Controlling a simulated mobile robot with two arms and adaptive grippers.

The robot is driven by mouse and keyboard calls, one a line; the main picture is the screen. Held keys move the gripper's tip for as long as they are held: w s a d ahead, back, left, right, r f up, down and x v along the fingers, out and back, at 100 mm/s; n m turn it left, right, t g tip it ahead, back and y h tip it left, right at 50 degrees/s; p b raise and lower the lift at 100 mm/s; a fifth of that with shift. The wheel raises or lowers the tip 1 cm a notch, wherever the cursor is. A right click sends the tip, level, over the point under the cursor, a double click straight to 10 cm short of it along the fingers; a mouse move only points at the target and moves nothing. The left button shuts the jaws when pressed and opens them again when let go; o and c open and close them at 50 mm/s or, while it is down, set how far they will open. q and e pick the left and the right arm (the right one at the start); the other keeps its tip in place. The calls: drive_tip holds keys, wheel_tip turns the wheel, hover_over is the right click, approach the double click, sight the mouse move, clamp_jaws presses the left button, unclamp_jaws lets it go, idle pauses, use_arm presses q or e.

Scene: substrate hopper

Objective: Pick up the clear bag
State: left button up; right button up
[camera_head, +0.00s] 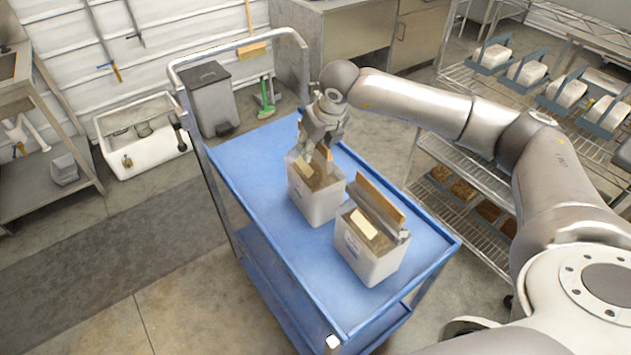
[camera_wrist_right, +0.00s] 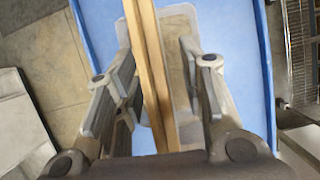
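Two pale, box-shaped bags stand upright on a blue cart (camera_head: 235,160). The farther bag (camera_head: 317,204) has brownish contents and a wooden bar along its top; the nearer bag (camera_head: 367,258) has a similar bar (camera_head: 379,199). I cannot tell from the surface which is the clear one. My right gripper (camera_head: 318,158) is over the farther bag's top, pointing down. In the right wrist view, its open fingers (camera_wrist_right: 160,75) stand on either side of the wooden bar (camera_wrist_right: 152,60), with gaps visible. The bag's pale rim (camera_wrist_right: 178,12) shows below. My left gripper is out of view.
A wire rack (camera_head: 455,165) with several pale bags in blue holders stands at the right. A grey bin (camera_head: 211,100) and white sink basin (camera_head: 142,140) are beyond the cart at the left. The cart's left side is clear. Its raised handle (camera_head: 237,45) is at the far end.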

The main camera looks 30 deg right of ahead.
drive_tip(key=shift+f, duration=0.1)
idle(0.4)
clamp_jaws()
drive_tip(key=shift+w, duration=0.15)
